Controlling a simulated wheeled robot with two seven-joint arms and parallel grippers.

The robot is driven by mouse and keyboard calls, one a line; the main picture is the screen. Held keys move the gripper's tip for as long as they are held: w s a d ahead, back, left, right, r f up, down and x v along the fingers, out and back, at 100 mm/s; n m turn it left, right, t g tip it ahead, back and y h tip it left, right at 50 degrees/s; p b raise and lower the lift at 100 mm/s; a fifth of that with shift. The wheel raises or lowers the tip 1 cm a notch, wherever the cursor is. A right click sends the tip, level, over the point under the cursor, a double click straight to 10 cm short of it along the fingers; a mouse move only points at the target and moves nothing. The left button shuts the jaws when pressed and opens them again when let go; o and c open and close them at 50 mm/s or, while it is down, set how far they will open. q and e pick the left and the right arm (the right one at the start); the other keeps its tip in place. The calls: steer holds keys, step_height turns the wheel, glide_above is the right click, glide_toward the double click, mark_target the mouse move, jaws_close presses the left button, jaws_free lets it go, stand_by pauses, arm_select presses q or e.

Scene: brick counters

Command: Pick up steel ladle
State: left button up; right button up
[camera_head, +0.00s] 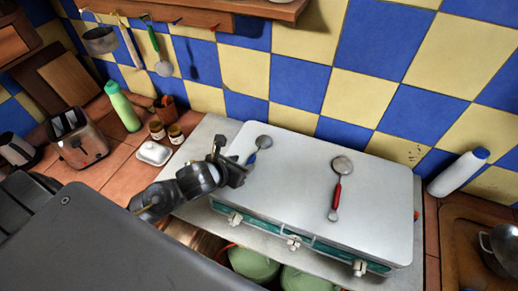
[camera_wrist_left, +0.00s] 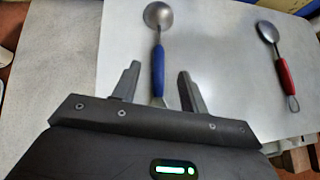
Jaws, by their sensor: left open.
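Two ladles with steel bowls lie on a flat white lid (camera_head: 300,190). One has a blue handle (camera_wrist_left: 158,68), and its round steel bowl (camera_head: 264,142) points away from my left gripper. The other has a red handle (camera_head: 337,194) and lies further right; it also shows in the left wrist view (camera_wrist_left: 283,72). My left gripper (camera_head: 234,158) is open at the left part of the lid. In the left wrist view its two fingers (camera_wrist_left: 160,76) stand either side of the blue handle, whose lower end shows between them. I cannot tell the height gap. My right gripper is not in view.
A toaster (camera_head: 82,138), a green bottle (camera_head: 122,106), small jars (camera_head: 175,134) and a white butter dish (camera_head: 154,153) stand on the left counter. A white bottle (camera_head: 458,173) lies at the right. Utensils hang from the wall rail. The lid's middle, between the ladles, is clear.

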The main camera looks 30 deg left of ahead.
mark_target(252, 159)
arm_select(q)
steer(key=shift+w+d+f, duration=0.15)
steer(key=shift+w, duration=0.1)
steer(key=shift+w+p, duration=0.25)
steer(key=shift+p, duration=0.2)
steer(key=p+x, duration=0.2)
steer(key=x, duration=0.1)
steer(key=shift+w+f, duration=0.15)
steer(key=shift+w, duration=0.1)
steer(key=shift+w+f, duration=0.35)
steer(key=shift+f, duration=0.05)
steer(key=shift+c, duration=0.6)
jaws_close()
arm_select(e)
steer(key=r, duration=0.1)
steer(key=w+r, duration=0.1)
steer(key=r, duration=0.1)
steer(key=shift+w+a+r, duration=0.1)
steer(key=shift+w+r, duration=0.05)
